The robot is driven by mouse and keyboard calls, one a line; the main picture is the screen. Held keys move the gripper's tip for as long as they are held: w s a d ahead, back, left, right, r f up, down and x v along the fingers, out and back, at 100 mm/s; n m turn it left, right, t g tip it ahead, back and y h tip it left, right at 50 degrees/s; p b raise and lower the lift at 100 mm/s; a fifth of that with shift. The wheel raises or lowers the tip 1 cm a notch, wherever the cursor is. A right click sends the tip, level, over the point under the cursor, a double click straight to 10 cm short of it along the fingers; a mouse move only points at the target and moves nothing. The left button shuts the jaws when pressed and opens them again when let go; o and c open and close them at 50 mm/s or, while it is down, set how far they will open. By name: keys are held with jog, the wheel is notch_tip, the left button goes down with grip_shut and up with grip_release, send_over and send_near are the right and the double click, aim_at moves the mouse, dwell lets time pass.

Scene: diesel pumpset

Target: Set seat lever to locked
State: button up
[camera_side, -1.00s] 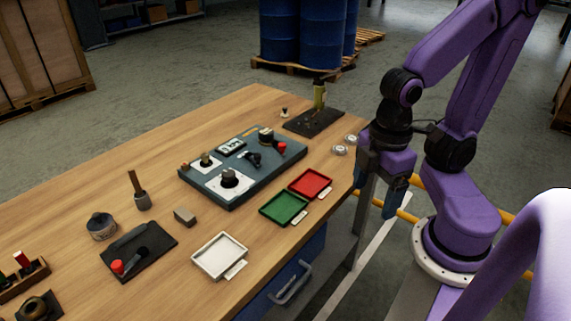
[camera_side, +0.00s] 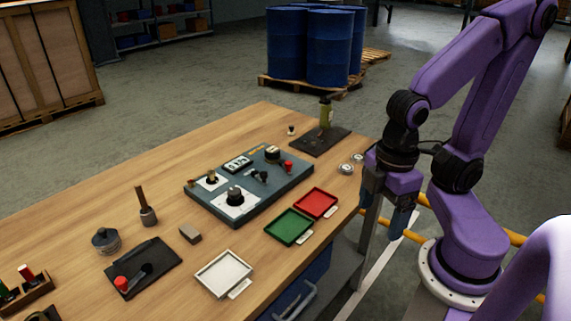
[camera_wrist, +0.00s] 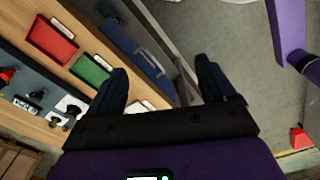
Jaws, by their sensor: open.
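Two red-knobbed levers show in the side view, and no readable label tells me which is the seat lever. One is a dark lever with a red knob (camera_side: 122,284) lying low on a black plate (camera_side: 165,262) at the table's near left. The other is a small black lever with a red knob (camera_side: 287,165) on the blue-grey panel (camera_side: 264,212). My gripper (camera_side: 390,208) hangs past the table's right edge, apart from both levers. In the wrist view my gripper (camera_wrist: 164,70) is open, with nothing between its fingers.
Green (camera_side: 289,227), red (camera_side: 315,203) and white (camera_side: 223,274) trays lie along the table's near edge. A wooden-handled tool (camera_side: 146,207), a round can (camera_side: 105,241) and a small block (camera_side: 190,233) stand left of the panel.

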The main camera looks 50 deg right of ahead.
jog(key=c, duration=0.4)
jog(key=shift+w+a, duration=0.15)
jog(key=shift+w, duration=0.1)
jog(key=shift+c, duration=1.2)
jog(key=w+a+r+m, duration=0.25)
jog(key=w+m, duration=0.45)
jog(key=w, duration=0.4)
notch_tip(320, 180, up, 3)
jog(key=m, duration=1.7)
send_over(289, 163)
notch_tip(289, 163, down, 18)
jog(key=shift+w+r, duration=0.15)
